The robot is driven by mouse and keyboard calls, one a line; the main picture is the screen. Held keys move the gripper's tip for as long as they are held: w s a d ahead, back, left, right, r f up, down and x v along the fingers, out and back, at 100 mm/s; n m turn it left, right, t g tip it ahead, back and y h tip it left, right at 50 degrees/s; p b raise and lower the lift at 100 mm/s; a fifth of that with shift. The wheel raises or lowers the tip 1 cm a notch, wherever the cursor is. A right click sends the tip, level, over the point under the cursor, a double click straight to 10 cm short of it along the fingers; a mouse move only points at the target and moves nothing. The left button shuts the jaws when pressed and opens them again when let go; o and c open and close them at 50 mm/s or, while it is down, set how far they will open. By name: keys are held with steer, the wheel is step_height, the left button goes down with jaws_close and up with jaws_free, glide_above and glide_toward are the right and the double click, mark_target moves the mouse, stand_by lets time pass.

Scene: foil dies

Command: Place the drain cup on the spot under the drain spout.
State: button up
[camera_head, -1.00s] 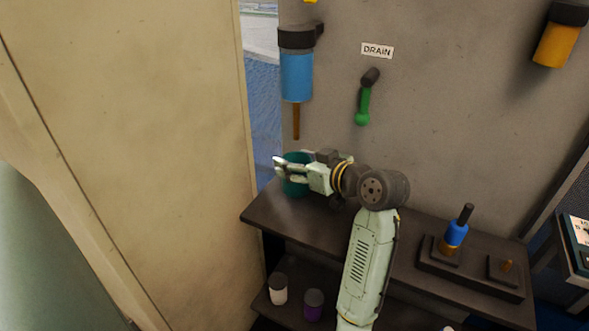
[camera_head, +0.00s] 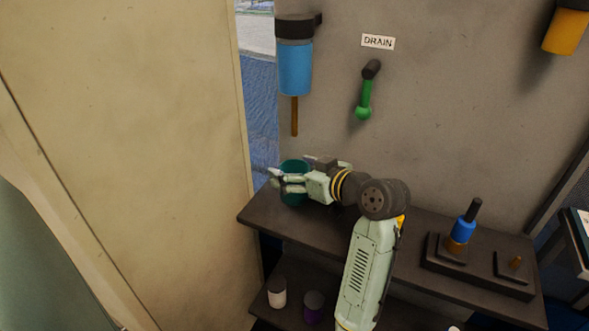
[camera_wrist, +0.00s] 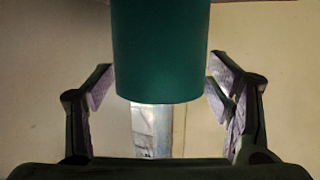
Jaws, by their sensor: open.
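The teal drain cup (camera_head: 293,170) stands at the left end of the dark shelf, partly hidden behind my gripper. In the wrist view the cup (camera_wrist: 160,55) fills the upper middle, between the two spread fingers. My gripper (camera_head: 274,182) points left at the cup; in the wrist view the fingers (camera_wrist: 160,88) stand apart with small gaps on both sides of the cup. The brown drain spout (camera_head: 295,116) hangs under a blue cylinder (camera_head: 295,68) on the wall, above the cup. A spot under the spout is not visible.
The dark shelf (camera_head: 345,226) carries a block (camera_head: 480,273) with a blue-and-black piece (camera_head: 464,227) at right. A green lever (camera_head: 365,100) sits under the DRAIN label (camera_head: 378,42). White (camera_head: 277,292) and purple (camera_head: 313,307) jars stand below. A beige panel (camera_head: 130,120) rises at left.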

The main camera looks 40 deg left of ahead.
steer(key=shift+r, duration=0.1)
steer(key=shift+d+r, duration=0.1)
steer(key=shift+r, duration=0.05)
steer(key=b+v, duration=0.1)
steer(key=v, duration=1)
steer(key=shift+d+b, duration=0.3)
steer(key=shift+d, duration=0.05)
steer(key=shift+s+r, duration=0.1)
stand_by(0.6)
